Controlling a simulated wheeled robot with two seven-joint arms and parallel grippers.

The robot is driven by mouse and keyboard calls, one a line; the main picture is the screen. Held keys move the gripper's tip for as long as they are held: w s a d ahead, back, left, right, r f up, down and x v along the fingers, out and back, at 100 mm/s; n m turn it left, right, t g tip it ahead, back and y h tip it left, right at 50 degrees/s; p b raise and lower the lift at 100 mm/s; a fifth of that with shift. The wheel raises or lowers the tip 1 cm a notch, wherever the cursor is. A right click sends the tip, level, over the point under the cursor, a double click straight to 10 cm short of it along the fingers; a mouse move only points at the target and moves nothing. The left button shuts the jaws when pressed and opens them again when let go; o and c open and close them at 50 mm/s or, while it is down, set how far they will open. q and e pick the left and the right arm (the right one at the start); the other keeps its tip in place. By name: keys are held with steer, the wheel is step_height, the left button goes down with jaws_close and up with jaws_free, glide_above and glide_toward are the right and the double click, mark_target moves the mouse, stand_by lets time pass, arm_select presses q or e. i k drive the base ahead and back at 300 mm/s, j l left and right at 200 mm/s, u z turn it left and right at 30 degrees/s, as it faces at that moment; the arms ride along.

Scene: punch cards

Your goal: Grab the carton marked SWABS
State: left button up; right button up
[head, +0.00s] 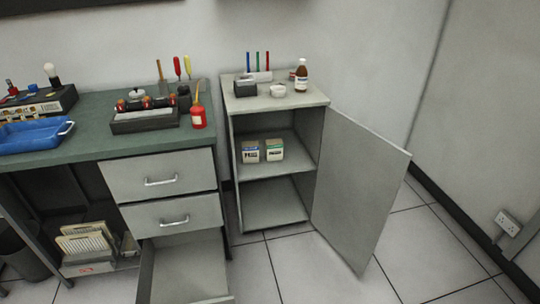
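Two small cartons stand side by side on the middle shelf of the open grey cabinet (276,213). The left carton (250,153) is pale with a dark-lettered label and a grey-blue lower part. The right carton (274,150) is pale with a green part and dark marks. The lettering is too small to read, so I cannot tell which one is marked SWABS. Neither of my grippers is in view.
The cabinet door (358,190) stands wide open to the right. A brown bottle (301,77) and small items stand on the cabinet top. The green-topped workbench (85,135) is at left, with its bottom drawer (190,268) pulled out. Floor at the right is clear.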

mark_target(274, 147)
steer(key=i+l+u, duration=0.45)
steer(key=i+l, duration=0.25)
